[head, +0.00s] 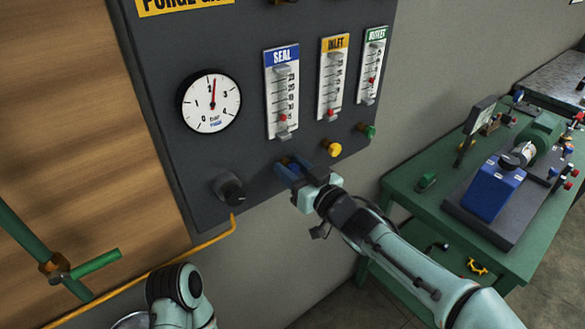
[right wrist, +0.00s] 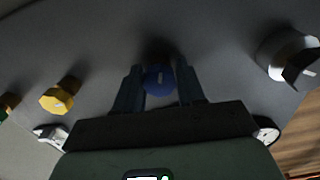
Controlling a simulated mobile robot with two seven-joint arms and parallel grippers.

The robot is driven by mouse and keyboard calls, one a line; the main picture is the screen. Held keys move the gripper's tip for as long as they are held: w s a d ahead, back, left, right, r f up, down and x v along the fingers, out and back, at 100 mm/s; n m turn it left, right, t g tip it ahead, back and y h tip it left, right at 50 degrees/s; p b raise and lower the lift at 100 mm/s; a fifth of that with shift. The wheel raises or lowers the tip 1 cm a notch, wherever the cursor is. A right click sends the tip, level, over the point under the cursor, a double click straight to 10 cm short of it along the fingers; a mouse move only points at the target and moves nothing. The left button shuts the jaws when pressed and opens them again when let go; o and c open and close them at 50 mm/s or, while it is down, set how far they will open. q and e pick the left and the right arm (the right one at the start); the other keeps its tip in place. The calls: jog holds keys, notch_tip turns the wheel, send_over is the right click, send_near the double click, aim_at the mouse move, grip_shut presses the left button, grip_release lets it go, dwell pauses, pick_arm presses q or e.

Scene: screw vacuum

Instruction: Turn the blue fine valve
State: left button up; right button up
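The blue fine valve (right wrist: 158,80) is a small round knob on the dark panel, with a pale mark on its face. In the right wrist view it sits between the two fingers of my right gripper (right wrist: 160,85), with no clear gap on either side. In the head view my right gripper (head: 291,168) reaches the panel below the SEAL flowmeter (head: 282,92) and mostly hides the blue knob. The fingers look shut on it. My left gripper is not in view; only a part of my left arm shows at the bottom.
A yellow knob (head: 331,147) and a green knob (head: 366,130) are to the right on the panel. A black knob (head: 229,188) and a pressure gauge (head: 211,102) are to the left. A green bench (head: 420,200) with a pump stands at right.

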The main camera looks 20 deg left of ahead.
jog(key=c, duration=0.5)
jog(key=shift+n, duration=0.4)
jog(key=shift+r+n+b, duration=0.1)
jog(key=shift+n+b, duration=0.2)
jog(key=shift+n, duration=0.3)
jog(key=n, duration=0.2)
jog(key=shift+n+b, duration=0.3)
jog(key=shift+b, duration=0.1)
jog(key=n+b, duration=0.1)
jog(key=n, duration=0.4)
jog(key=shift+s+a+n+b, duration=0.1)
jog(key=shift+s+n+b, duration=0.05)
jog(key=shift+n+b, duration=0.2)
jog(key=o, duration=1)
jog(key=shift+c, duration=0.2)
jog(key=shift+o, duration=0.4)
